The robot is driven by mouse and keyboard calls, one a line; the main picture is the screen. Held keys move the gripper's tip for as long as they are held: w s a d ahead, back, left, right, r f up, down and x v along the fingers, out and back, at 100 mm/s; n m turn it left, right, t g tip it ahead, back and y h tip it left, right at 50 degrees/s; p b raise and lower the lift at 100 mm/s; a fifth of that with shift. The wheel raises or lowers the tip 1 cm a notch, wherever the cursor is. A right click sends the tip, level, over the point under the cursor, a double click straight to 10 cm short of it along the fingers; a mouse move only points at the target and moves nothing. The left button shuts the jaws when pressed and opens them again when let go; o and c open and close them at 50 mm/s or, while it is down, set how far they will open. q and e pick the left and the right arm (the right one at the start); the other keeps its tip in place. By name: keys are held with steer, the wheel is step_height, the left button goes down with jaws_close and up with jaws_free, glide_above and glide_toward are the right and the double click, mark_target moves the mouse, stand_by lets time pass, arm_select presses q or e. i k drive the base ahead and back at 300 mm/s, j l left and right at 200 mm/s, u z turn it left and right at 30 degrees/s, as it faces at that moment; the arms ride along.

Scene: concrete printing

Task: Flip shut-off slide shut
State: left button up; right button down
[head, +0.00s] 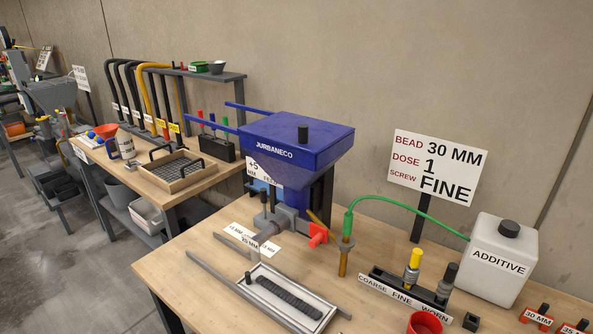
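A blue machine with a hopper (290,130) labelled JURBANECO stands on the wooden table. Under the hopper is a grey pump body (283,218). A red part (317,235) with an orange-brown bar sits at the right end of the pump body. I cannot tell for sure which part is the shut-off slide, or whether it is open or shut. A dark nozzle (267,231) points toward a pale tray (285,299) holding a dark ribbed strip. Neither of my grippers is in view.
A brown rod with a green hose (348,225) leads to the white ADDITIVE container (498,258). A screw rack (405,287), a red cup (425,323) and a sign (437,165) stand at right. The table's front left is mostly clear. Another bench (128,176) stands at left.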

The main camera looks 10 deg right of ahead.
mark_target(319, 233)
steer(key=i+j+z, duration=0.1)
steer(key=j+z, duration=0.3)
steer(key=j, duration=0.3)
steer(key=j+z, duration=0.45)
steer(key=j, duration=0.2)
